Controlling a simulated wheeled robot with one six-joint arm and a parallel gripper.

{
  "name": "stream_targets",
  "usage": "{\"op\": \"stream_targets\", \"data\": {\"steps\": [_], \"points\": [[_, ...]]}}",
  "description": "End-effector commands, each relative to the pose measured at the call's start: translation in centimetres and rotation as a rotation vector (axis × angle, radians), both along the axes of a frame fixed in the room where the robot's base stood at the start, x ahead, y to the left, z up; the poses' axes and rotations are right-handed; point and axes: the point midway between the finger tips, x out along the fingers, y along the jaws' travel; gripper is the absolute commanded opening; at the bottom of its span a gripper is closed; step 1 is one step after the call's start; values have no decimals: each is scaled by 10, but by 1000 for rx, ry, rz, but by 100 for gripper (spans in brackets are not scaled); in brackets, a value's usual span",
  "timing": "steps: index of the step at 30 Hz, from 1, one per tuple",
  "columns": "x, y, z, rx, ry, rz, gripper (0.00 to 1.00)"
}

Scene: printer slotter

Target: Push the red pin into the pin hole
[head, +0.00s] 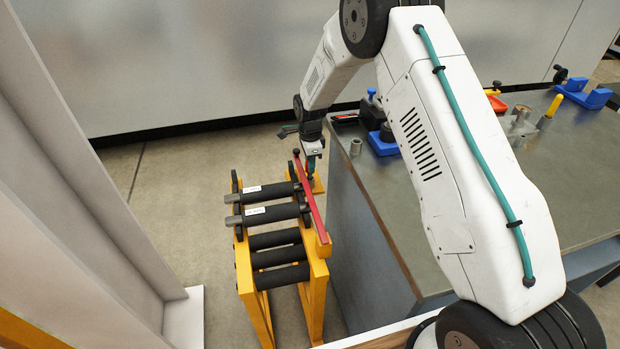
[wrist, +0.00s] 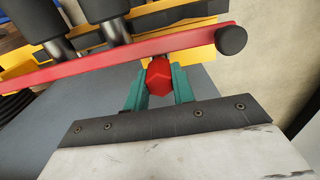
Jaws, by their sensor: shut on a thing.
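The red pin (wrist: 159,78) shows a faceted red head between the two teal fingers of my gripper (wrist: 160,70) in the wrist view. The fingers are shut on it from both sides. The pin head is right by the lower edge of a long red bar (wrist: 100,68); I cannot tell whether they touch. In the head view my gripper (head: 311,168) is at the far end of the red bar (head: 311,205), on the yellow roller stand (head: 318,268). The pin hole is not visible, and the far end of the pin is hidden.
The stand carries several black rollers (head: 272,213), two with white labels. A grey workbench (head: 400,215) with blue fixtures (head: 382,140) and small parts is close on the right. A pale panel (head: 80,190) rises at the left. Open floor (head: 165,180) lies between panel and stand.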

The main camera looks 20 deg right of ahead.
Motion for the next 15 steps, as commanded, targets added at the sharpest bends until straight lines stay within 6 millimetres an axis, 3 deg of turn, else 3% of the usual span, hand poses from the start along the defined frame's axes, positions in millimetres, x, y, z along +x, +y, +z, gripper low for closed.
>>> {"op": "stream_targets", "data": {"steps": [15], "points": [[0, 0, -13, 0, 1, 0, 3]]}}
